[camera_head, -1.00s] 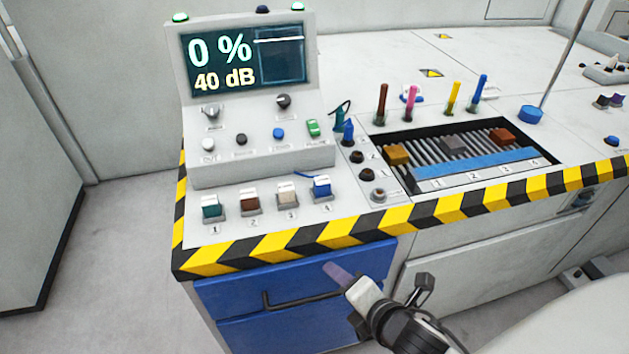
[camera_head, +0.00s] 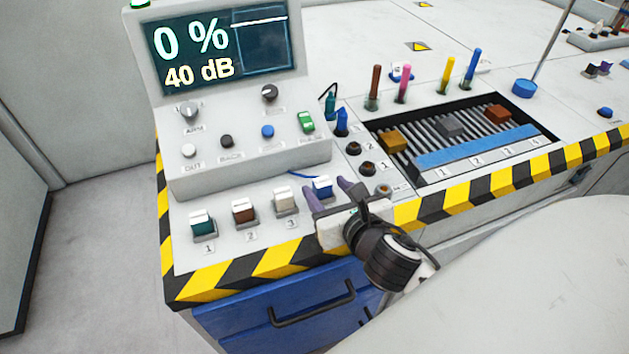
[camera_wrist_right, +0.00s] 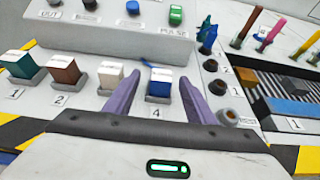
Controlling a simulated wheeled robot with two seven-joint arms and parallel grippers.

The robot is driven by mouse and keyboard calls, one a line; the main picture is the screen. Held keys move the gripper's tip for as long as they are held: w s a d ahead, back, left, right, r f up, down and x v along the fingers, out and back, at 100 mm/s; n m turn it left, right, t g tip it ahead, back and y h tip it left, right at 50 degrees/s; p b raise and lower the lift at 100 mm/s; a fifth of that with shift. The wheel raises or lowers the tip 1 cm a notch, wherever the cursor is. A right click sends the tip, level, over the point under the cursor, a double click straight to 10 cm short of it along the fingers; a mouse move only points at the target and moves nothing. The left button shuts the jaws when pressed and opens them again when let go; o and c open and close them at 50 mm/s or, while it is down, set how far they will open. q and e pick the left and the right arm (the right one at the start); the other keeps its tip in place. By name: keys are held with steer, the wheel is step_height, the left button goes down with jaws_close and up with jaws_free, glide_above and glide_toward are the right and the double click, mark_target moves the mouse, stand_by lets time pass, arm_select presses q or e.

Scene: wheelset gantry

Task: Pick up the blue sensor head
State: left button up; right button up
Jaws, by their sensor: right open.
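The blue sensor head (camera_head: 322,187) is a small blue block with a white top, in the holder marked 4 at the right end of a row of similar heads. In the right wrist view the blue sensor head (camera_wrist_right: 160,83) lies ahead, between the two purple fingers. My right gripper (camera_head: 328,192) is open, with its fingers either side of the head in the picture; contact cannot be told. It also shows in the right wrist view (camera_wrist_right: 157,90). The base of the head is partly hidden by the gripper in the head view. My left gripper is out of view.
Teal (camera_head: 202,222), brown (camera_head: 243,210) and white (camera_head: 285,200) heads stand left of the blue one. The control panel with its screen (camera_head: 222,45) rises behind. Sockets (camera_head: 367,168) and a recessed tray with a blue strip (camera_head: 480,146) are to the right.

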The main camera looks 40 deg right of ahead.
mark_target(316, 178)
steer(key=x, duration=0.5)
steer(key=b+x, duration=0.1)
steer(key=x, duration=0.2)
steer(key=shift+s+f, duration=0.15)
steer(key=shift+f, duration=0.1)
steer(key=shift+r, duration=0.1)
steer(key=c, duration=1.2)
